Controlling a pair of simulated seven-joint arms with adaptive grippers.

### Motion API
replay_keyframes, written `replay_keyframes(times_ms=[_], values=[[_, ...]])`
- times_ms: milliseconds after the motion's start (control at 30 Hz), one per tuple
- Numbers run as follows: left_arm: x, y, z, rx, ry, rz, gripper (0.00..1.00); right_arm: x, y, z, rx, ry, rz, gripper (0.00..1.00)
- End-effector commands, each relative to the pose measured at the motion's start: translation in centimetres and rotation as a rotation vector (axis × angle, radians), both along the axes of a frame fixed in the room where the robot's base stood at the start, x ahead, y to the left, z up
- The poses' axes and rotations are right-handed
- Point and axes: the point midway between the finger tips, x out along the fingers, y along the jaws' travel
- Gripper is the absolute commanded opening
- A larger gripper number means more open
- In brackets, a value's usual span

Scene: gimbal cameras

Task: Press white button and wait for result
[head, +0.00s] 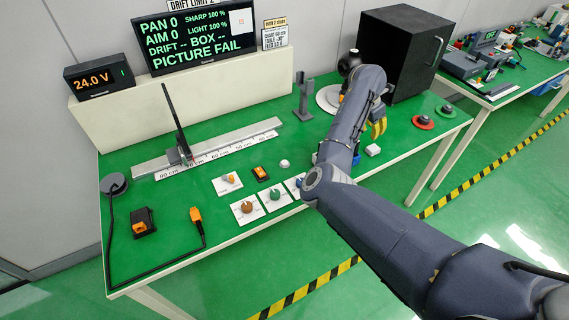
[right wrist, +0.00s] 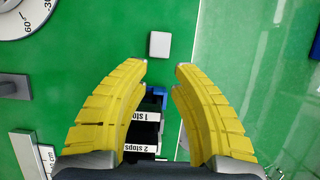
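A small white square block (head: 372,150) lies on the green table near its front edge, in front of my right gripper (head: 378,129). A white square block also shows in the right wrist view (right wrist: 160,44), just beyond the fingertips and apart from them. A small round white knob-like piece (head: 284,163) stands left of my right arm. I cannot tell which is the button. My right gripper's yellow fingers (right wrist: 161,68) are apart with nothing held, above a blue and black holder (right wrist: 145,125) labelled "1 stop" and "2 stops". My left gripper is not in view.
The screen (head: 200,38) reads PAN 0, AIM 0, DRIFT --, BOX --, PICTURE FAIL. A black box (head: 400,45) stands behind my right arm. Knob panels (head: 246,209), a ruled rail (head: 215,148) and a cable (head: 110,240) lie left.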

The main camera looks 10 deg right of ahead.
Motion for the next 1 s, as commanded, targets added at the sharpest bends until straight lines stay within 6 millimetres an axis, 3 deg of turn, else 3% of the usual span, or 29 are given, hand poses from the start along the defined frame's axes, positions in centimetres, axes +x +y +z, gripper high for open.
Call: replay_keyframes(times_ms=[200,1000], values=[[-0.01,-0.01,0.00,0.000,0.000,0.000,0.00,0.00,0.00,0.00,0.000,0.000,0.000,0.00],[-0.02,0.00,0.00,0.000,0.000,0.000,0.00,0.00,0.01,0.00,0.000,0.000,0.000,0.00]])
